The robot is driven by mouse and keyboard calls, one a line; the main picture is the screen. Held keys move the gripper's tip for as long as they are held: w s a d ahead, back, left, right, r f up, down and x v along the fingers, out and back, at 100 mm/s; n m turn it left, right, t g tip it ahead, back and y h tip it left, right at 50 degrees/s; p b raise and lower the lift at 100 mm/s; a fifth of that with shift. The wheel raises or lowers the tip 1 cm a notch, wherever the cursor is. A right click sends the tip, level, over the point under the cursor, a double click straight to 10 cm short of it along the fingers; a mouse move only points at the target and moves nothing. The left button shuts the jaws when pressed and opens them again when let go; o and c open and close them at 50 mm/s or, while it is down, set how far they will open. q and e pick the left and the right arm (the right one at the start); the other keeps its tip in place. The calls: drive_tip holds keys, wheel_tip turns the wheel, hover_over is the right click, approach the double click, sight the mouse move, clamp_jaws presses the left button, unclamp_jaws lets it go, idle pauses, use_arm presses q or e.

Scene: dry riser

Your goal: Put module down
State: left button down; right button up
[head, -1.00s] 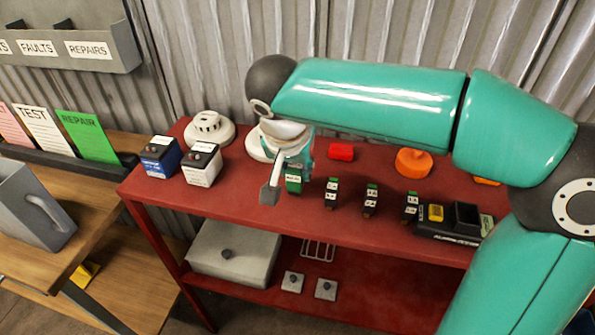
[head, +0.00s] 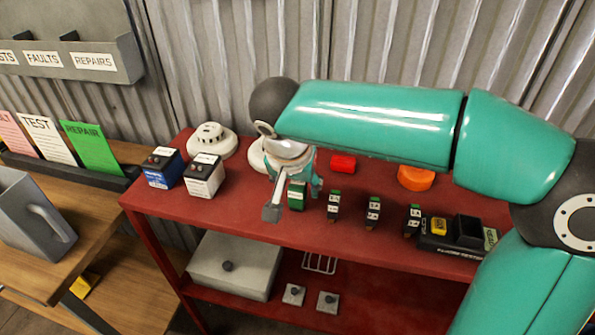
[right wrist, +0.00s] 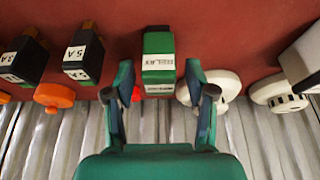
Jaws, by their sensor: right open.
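The module is a green and black block with a white RELAY label. It stands upright on the red shelf top (head: 240,212), and in the head view its green face (head: 296,195) shows just below my right gripper (head: 292,178). In the right wrist view the module (right wrist: 158,50) sits between the two fingertips of my right gripper (right wrist: 159,78). The fingers are spread, with a gap visible on each side of the module. My left gripper is not in view.
Several smaller labelled modules (head: 373,212) stand to the right, near a black charger-like unit (head: 455,235). A red part (head: 343,163) and an orange knob-like part (head: 415,178) lie behind. Blue (head: 162,168) and white (head: 204,175) batteries and a white detector (head: 211,140) stand left.

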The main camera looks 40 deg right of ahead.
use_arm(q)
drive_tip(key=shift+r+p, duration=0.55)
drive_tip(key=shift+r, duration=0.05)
use_arm(e)
drive_tip(key=v, duration=1.2)
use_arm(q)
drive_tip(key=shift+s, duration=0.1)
use_arm(e)
drive_tip(key=shift+s, duration=0.1)
